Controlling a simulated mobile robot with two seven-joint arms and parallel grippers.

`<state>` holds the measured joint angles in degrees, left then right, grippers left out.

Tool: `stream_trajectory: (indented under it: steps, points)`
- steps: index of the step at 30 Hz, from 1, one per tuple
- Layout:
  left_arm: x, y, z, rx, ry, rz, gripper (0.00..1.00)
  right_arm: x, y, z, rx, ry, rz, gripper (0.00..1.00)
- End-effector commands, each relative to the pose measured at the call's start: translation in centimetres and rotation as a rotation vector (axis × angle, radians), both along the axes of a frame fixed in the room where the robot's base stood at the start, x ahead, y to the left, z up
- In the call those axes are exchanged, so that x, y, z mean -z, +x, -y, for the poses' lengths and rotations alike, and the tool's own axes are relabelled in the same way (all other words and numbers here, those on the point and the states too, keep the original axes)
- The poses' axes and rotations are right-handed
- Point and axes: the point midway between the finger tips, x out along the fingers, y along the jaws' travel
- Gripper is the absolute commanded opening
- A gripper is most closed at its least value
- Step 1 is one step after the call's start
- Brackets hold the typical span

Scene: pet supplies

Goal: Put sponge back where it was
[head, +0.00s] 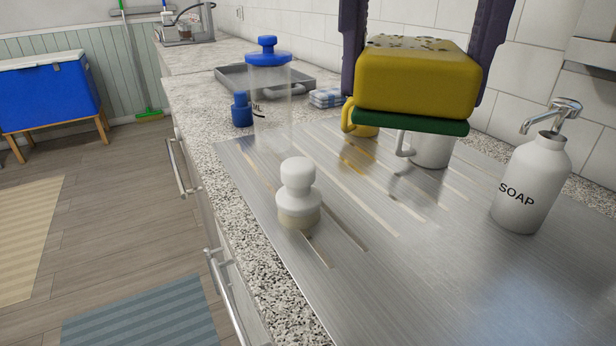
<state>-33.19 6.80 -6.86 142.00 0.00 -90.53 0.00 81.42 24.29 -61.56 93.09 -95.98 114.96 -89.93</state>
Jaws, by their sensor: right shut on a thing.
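The sponge (417,78) is yellow with a dark green underside and brown specks on top. It is in the upper right of the head view, large and close. My right gripper (420,60) is shut on the sponge, with one dark finger at each side of it. The sponge is held in the air above the metal drainboard (400,290). It hides part of a yellow mug (364,130) and a white mug (432,150) behind it. My left gripper is not in view.
A white soap dispenser (533,185) stands at the right. A white-knobbed brush (298,195) stands at the front middle. The drainboard's front is clear.

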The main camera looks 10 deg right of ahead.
Motion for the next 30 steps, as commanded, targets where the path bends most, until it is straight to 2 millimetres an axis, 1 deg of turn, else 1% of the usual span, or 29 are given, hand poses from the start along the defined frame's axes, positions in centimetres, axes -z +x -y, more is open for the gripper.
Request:
stream_trajectory:
  steps: [1,2,5,11,12,16,19,26,30]
  points:
    - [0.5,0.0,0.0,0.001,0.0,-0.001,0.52,0.8,0.0,-0.2,0.007,0.0,-0.003,0.22]
    - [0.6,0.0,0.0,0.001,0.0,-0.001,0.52,1.2,0.0,-0.2,0.011,0.0,-0.005,0.22]
    - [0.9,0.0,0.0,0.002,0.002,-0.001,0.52,3.3,-0.1,-0.2,0.015,0.001,-0.01,0.22]
    - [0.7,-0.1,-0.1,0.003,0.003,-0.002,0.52,9.0,-0.2,-0.2,0.014,-0.001,-0.01,0.22]
    - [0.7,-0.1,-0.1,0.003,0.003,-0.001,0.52,10.1,-0.2,-0.2,0.015,-0.001,-0.01,0.22]
    - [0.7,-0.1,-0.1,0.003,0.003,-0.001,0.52,13.4,-0.1,-0.2,0.015,-0.001,-0.008,0.22]
    - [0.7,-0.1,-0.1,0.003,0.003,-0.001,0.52,15.0,-0.1,-0.2,0.014,0.0,-0.005,0.22]
    - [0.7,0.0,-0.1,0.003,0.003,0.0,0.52,16.8,-0.1,-0.2,0.013,-0.002,-0.004,0.22]
    - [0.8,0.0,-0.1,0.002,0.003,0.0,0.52,19.1,-0.1,-0.2,0.014,0.0,-0.007,0.22]
